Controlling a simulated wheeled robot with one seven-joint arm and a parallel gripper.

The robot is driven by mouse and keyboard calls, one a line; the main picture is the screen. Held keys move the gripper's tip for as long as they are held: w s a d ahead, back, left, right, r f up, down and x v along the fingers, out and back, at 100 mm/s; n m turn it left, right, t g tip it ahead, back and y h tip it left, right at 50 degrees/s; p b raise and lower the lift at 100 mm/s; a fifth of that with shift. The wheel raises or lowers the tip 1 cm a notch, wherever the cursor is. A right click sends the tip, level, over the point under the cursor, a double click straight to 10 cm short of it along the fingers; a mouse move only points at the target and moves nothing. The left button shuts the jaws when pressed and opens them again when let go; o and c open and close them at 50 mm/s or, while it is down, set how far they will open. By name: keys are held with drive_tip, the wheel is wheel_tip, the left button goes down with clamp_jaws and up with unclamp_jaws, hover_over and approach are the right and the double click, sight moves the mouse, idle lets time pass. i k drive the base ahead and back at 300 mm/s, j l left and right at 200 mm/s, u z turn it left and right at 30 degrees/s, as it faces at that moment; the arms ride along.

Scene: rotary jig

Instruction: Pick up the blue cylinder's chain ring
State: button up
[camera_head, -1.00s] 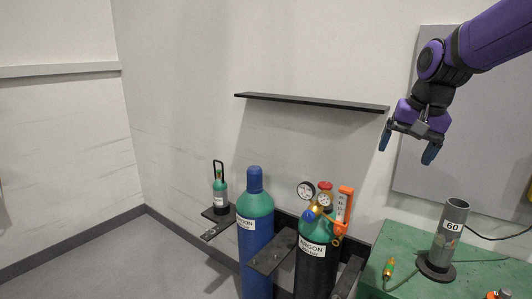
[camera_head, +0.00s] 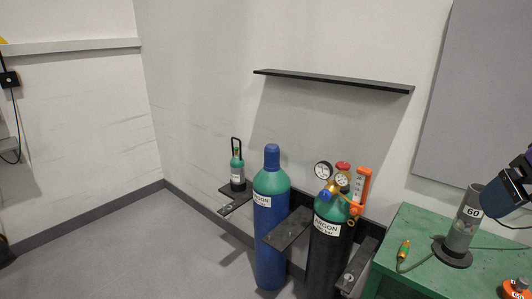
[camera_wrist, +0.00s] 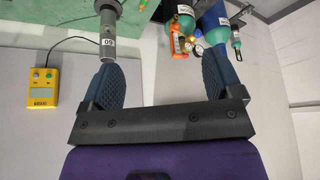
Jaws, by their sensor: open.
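The blue cylinder (camera_head: 269,235) stands upright against the wall, with a green shoulder, a blue cap and an ARGON label. Dark brackets flank it: a small one (camera_head: 236,190) at its left and a larger one (camera_head: 288,230) at its right. A small metal piece (camera_head: 229,208) lies on the left bracket; I cannot tell whether it is the chain ring. My gripper (camera_wrist: 165,78) is open and empty between its blue fingers in the wrist view. In the head view only part of it shows at the right edge, far from the blue cylinder, near the grey tube.
A black cylinder (camera_head: 328,260) with gauges and an orange flow meter stands at right. The green table (camera_head: 412,225) holds a grey tube marked 60 (camera_head: 466,225) and a green-orange connector (camera_head: 404,250). A black shelf (camera_head: 330,81) is above.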

sight(224, 207)
drive_tip(key=i+j, duration=1.3)
drive_tip(key=j, duration=0.15)
drive_tip(key=i+j+z, duration=0.1)
drive_tip(key=i+j, duration=0.55)
drive_tip(key=j, duration=0.1)
